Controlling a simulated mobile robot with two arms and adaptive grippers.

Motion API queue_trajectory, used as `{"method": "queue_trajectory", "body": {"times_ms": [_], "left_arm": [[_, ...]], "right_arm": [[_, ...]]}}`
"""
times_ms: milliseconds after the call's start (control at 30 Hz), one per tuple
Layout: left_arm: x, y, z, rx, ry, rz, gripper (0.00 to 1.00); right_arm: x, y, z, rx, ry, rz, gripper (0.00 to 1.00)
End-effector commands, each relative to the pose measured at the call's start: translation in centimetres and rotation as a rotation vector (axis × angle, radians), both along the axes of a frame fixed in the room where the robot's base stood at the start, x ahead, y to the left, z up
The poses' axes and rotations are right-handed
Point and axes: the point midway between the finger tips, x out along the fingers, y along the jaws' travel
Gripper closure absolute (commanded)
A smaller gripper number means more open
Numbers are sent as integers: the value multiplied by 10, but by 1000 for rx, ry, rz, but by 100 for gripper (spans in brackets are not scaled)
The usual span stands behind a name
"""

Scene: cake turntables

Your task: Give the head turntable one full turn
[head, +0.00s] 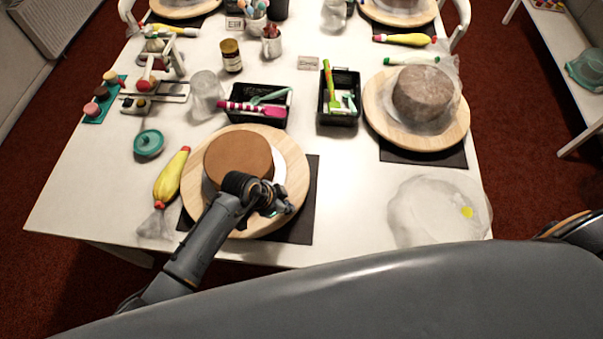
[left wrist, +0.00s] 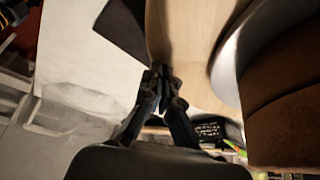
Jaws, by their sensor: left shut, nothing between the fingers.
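The nearest round wooden turntable (head: 293,168) stands on a dark mat at the table's front, left of centre. It bears a brown round cake (head: 237,155) on a white board. My left arm reaches in over its front part. The left gripper (head: 281,206) is over the front right of the wood, beside the cake, and partly hides both. In the left wrist view the gripper (left wrist: 161,73) is shut and empty, its tips at the wooden turntable (left wrist: 184,45) near its edge; I cannot tell whether they touch. The cake (left wrist: 287,110) is to the right. My right gripper is out of view.
A second turntable (head: 453,128) with a plastic-wrapped cake stands at right. A yellow piping bag (head: 170,178) lies close left of the near turntable. Black tool trays (head: 340,115) stand behind it. A clear plastic sheet (head: 437,210) lies at front right.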

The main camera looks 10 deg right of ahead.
Motion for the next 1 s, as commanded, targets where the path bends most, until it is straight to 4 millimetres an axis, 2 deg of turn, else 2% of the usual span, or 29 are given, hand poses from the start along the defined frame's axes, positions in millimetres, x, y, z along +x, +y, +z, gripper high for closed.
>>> {"method": "queue_trajectory", "body": {"times_ms": [33,200,467,567,767,833,1000], "left_arm": [[0,0,10,-1,-1,0,100],[0,0,27,-1,-1,0,100],[1,0,25,-1,-1,0,100],[-2,5,27,0,0,2,100],[-23,47,33,3,3,3,100],[-31,62,25,3,0,2,100],[-43,86,25,0,-2,1,100]], "right_arm": [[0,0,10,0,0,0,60],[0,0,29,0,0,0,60],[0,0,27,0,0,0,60],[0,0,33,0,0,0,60],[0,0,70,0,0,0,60],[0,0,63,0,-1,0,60],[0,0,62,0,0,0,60]]}}
